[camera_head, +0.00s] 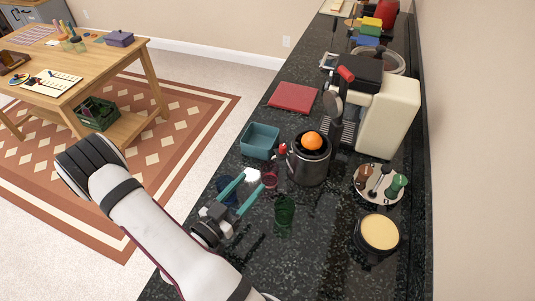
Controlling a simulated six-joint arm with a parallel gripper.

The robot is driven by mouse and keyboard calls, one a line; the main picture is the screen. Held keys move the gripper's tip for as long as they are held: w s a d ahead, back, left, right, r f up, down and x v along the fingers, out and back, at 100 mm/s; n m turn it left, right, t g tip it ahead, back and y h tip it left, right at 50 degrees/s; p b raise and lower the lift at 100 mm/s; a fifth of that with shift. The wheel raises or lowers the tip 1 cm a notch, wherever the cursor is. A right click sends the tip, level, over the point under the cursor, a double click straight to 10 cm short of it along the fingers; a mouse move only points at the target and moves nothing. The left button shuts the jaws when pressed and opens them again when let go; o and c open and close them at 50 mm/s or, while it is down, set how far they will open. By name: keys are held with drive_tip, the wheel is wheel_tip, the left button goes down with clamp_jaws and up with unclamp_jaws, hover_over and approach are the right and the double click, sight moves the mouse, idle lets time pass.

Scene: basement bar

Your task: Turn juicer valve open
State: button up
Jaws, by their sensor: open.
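The juicer (308,170) is a dark metallic cylinder with an orange (312,140) on its top. It stands upright on the black counter. A small red part, apparently the valve (281,149), sticks out from its left side; I cannot tell its exact setting. My gripper (253,181) is open, with two teal fingers pointing toward the juicer from the lower left. The fingertips are apart from the valve in the picture, below and left of it. A small white object (252,174) shows between or behind the fingertips; I cannot tell which.
A teal bin (260,140) stands left of the juicer. A red ring-like item (270,180), a dark blue cup (226,184) and a green glass (284,212) are close to my gripper. A coffee machine (388,115), round tray (367,197) and yellow-topped jar (380,232) stand rightward.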

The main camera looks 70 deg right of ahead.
sight(280, 150)
drive_tip(key=x, duration=1.5)
drive_tip(key=shift+s+d+r, duration=0.1)
drive_tip(key=shift+d, duration=0.15)
clamp_jaws()
